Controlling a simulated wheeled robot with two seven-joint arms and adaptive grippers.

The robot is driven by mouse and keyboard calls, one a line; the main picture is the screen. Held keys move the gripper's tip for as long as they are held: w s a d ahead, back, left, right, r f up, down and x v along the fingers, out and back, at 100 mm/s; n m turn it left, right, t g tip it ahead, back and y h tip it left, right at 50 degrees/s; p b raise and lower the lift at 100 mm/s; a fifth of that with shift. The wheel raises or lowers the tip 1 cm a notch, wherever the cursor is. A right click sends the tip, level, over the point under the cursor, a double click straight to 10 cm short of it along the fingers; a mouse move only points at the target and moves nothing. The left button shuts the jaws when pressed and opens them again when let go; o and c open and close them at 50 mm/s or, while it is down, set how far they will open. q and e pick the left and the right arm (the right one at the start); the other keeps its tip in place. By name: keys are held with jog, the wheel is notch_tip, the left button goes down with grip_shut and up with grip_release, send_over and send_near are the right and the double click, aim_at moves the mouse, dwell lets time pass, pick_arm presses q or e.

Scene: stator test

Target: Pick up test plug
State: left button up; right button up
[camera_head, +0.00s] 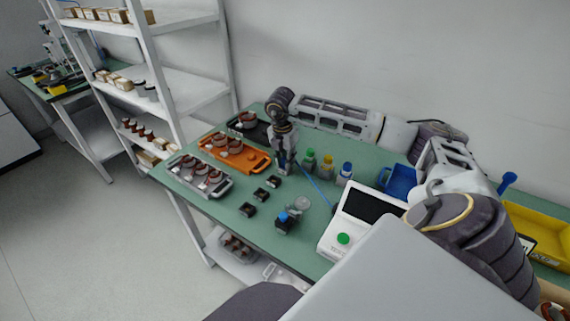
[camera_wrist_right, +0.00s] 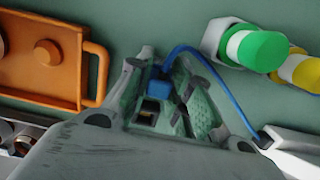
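The blue test plug (camera_wrist_right: 160,82) sits between the fingers of my right gripper (camera_wrist_right: 162,92) in the right wrist view. The fingers are close together, with the plug filling the gap between them. A blue cable arches from the plug to the right, towards the white tester (camera_head: 350,218). In the head view my right gripper (camera_head: 285,165) points down over the green table, behind the small black parts. The cable (camera_head: 318,190) runs from it to the tester. The plug itself is hidden in the head view. My left gripper is not in view.
An orange tray (camera_head: 262,166) and a grey tray (camera_head: 218,192) with copper-coloured parts lie left of the gripper. Bottles with green (camera_head: 310,155), yellow and blue caps stand right of it. A blue bin (camera_head: 398,182) is further right. A white shelf (camera_head: 185,95) stands at left.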

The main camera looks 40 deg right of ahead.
jog(key=shift+c, duration=0.7)
jog(key=shift+r, duration=0.15)
jog(key=shift+r, duration=4.85)
